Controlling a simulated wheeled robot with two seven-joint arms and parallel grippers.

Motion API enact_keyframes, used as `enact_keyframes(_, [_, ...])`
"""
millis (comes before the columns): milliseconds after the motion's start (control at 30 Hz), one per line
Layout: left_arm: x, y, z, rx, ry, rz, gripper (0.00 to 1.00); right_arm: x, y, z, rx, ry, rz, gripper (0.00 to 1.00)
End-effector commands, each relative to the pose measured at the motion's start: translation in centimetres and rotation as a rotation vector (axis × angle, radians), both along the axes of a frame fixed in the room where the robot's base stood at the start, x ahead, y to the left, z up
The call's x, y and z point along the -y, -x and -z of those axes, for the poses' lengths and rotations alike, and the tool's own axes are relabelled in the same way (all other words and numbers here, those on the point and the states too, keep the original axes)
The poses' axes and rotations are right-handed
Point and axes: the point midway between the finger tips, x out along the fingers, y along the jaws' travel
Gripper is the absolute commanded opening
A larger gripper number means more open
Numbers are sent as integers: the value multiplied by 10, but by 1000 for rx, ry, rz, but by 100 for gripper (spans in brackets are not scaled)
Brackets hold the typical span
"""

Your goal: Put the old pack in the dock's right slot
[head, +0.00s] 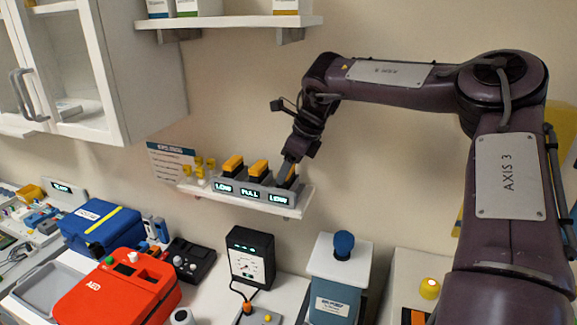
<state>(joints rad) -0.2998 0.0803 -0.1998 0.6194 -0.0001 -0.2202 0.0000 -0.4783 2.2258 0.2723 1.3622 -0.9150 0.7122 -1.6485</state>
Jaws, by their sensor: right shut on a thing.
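The dock (238,192) is a grey unit with three slots on a white wall shelf. Its displays read LOW, FULL and LOW from left to right. One orange-topped pack (232,163) stands in the left slot and another orange-topped pack (258,167) in the middle slot. My right gripper (290,170) points down at the right slot and is shut on the old pack (292,181). The fingers hide most of that pack, and I cannot tell whether it is fully seated. My left gripper is not in view.
The dock's shelf (296,207) has small yellow items (205,163) at its left end. Below stand a red AED case (110,290), a blue case (100,226), a black meter (250,257) and a grey-blue box (338,280). An upper shelf (240,21) and a wall cabinet (130,70) are above.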

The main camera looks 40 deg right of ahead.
Motion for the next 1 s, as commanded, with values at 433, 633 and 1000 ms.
enact_keyframes(433, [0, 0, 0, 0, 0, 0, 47, 0, 0, -1, 2, 0, 0, 74])
enact_keyframes(633, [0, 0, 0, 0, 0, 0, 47, 0, 0, -1, 1, 0, 0, 85])
enact_keyframes(1000, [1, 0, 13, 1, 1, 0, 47, 5, 8, -22, 5, 3, 1, 85])
